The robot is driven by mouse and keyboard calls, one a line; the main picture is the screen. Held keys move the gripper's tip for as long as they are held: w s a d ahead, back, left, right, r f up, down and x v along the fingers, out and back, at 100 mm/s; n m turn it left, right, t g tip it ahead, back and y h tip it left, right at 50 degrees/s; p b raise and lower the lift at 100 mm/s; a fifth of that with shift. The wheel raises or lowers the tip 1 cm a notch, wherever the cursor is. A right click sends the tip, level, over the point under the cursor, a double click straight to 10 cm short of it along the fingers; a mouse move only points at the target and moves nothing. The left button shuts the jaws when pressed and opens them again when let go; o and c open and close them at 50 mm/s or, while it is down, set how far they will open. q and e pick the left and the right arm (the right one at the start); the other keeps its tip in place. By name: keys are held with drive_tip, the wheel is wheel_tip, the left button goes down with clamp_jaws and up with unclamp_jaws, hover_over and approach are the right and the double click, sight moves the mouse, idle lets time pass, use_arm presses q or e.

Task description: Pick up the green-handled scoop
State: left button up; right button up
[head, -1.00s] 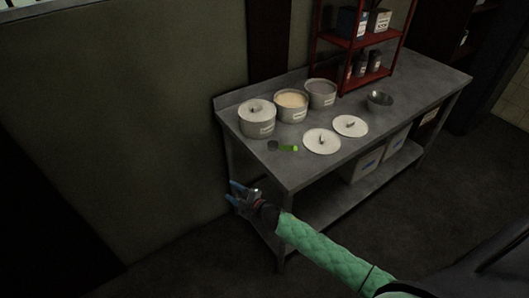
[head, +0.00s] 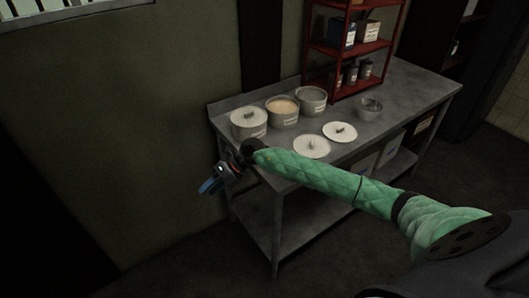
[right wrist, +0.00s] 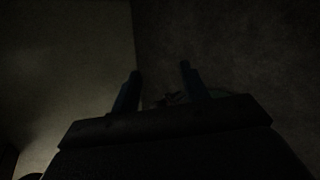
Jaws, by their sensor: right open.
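The green-handled scoop does not show in the head view now; my right arm and wrist cover the table's near left part where it lay a second ago. My right gripper (head: 209,186) is in front of the metal table's left end, with its blue fingers pointing down and left, apart and empty. My left gripper is not in view.
The metal table (head: 388,115) holds a lidded pot (head: 248,124), two open pots (head: 282,112) (head: 311,101), two loose lids (head: 312,147) (head: 340,132) and a metal bowl (head: 369,108). A red shelf rack (head: 345,49) stands at the back. Floor left of the table is clear.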

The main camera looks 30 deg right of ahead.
drive_tip(key=d+r+h, duration=0.2)
drive_tip(key=d+h, duration=0.2)
drive_tip(key=d, duration=0.4)
drive_tip(key=w+d+r+h+p, duration=0.1)
drive_tip(key=d+h, duration=0.3)
drive_tip(key=d, duration=0.5)
drive_tip(key=w+d+r+n+h, duration=0.1)
drive_tip(key=d+r+h, duration=0.3)
drive_tip(key=d, duration=0.4)
drive_tip(key=shift+d+g+h, duration=0.25)
drive_tip(key=shift+g+h, duration=0.05)
drive_tip(key=p+x, duration=0.2)
drive_tip(key=x, duration=0.1)
drive_tip(key=shift+f+p, duration=0.25)
drive_tip(key=shift+p, duration=0.15)
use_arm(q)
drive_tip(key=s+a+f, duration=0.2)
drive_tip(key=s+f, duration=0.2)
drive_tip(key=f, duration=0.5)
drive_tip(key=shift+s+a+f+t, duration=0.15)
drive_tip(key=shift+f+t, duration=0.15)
use_arm(e)
drive_tip(key=shift+d+f, duration=0.15)
drive_tip(key=shift+f, duration=0.45)
clamp_jaws()
